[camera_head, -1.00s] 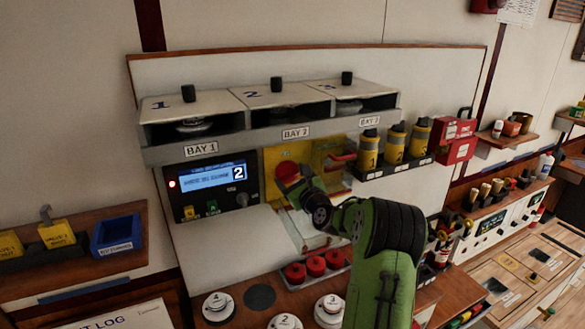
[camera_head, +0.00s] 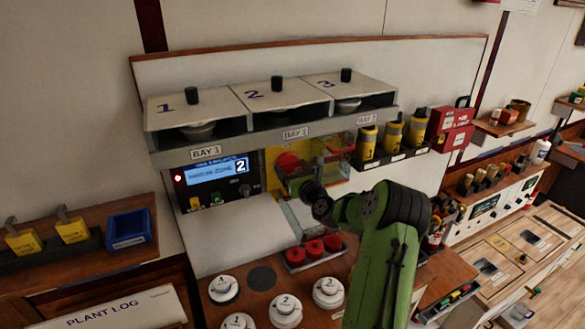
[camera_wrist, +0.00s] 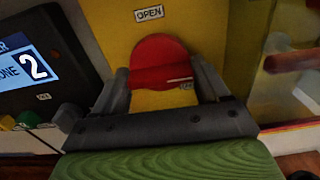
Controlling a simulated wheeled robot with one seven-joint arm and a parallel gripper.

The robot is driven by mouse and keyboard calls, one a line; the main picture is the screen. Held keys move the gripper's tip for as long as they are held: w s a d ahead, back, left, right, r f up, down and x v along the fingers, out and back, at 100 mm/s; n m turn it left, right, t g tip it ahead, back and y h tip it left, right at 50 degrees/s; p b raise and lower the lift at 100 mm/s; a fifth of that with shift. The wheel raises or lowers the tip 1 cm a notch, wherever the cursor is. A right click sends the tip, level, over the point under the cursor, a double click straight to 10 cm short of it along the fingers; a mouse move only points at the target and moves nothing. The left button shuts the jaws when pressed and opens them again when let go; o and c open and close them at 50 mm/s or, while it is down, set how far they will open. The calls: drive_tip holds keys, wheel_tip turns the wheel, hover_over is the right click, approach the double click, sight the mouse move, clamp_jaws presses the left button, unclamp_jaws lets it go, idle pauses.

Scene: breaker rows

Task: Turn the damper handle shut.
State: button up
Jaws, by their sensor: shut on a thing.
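The red damper handle (camera_wrist: 160,62) is rounded and stands in front of a yellow panel (camera_wrist: 215,30) with an OPEN label above it. It also shows in the head view (camera_head: 288,162), left of centre below the BAY 2 label. My gripper (camera_wrist: 163,82) has one dark finger on each side of the red handle and is shut on it. In the head view my gripper (camera_head: 300,182) reaches the panel from the lower right. Its fingertips and the lower part of the handle are hard to make out there.
A lit screen (camera_head: 215,172) showing a 2 is left of the handle. A red bar (camera_wrist: 290,60) juts in close on the right. Yellow canisters (camera_head: 392,135) stand further right. Red knobs (camera_head: 314,248) and numbered white discs (camera_head: 285,308) lie below. The bay shelf (camera_head: 290,135) overhangs above.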

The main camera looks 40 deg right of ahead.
drive_tip(key=shift+f, duration=0.15)
drive_tip(key=o, duration=1)
drive_tip(key=shift+o, duration=0.2)
drive_tip(key=b+v, duration=0.4)
drive_tip(key=v, duration=1.1)
drive_tip(key=shift+s+b, duration=0.35)
drive_tip(key=shift+s, duration=0.05)
drive_tip(key=shift+a, duration=0.2)
